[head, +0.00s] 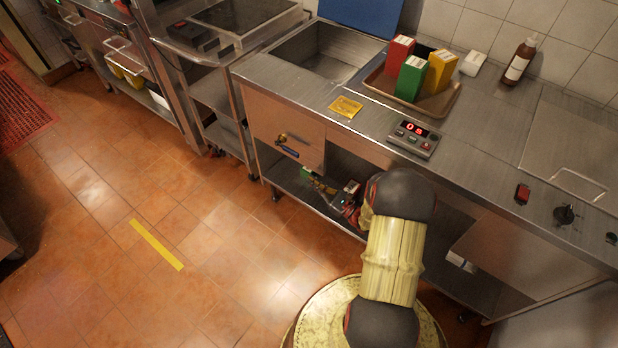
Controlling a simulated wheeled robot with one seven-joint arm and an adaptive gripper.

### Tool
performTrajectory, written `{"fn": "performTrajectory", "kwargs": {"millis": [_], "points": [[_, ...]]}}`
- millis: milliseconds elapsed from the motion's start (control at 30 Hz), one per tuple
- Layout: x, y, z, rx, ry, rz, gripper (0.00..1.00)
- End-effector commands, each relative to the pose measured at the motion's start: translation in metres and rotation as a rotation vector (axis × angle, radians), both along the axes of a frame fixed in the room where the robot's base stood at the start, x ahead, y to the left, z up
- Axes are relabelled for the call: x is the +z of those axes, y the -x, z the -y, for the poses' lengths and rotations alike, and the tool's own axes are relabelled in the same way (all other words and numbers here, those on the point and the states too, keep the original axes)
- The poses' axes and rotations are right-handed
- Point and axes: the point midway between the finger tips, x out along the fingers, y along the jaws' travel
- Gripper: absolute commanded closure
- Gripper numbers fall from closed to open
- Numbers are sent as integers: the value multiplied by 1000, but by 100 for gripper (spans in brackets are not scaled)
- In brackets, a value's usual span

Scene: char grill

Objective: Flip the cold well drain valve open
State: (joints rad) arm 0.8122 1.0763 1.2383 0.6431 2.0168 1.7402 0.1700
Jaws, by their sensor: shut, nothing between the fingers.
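The drain valve shows on the front panel below the cold well (338,48). It has a brass body (283,137) and a blue lever handle (288,151), which points slightly down to the right. My gripper (322,186) is small and partly hidden by my arm. It is in front of the counter's lower shelf, below and to the right of the blue handle, apart from it. It is shut and empty.
A tray (456,105) with red, green and yellow boxes, a timer panel (413,138) and a sauce bottle (520,62) are on the counter. The counter's front edge overhangs the lower shelf (284,178). The tiled floor (200,240) to the left is clear.

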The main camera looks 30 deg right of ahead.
Motion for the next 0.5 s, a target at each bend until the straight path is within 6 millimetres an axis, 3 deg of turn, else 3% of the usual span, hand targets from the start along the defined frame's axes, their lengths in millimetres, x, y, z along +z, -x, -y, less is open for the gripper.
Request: {"fn": "performTrajectory", "kwargs": {"millis": [400, 500], "points": [[17, -75, -29, 5, 2, 1, 100], [29, -75, -28, 0, 1, 0, 100]]}}
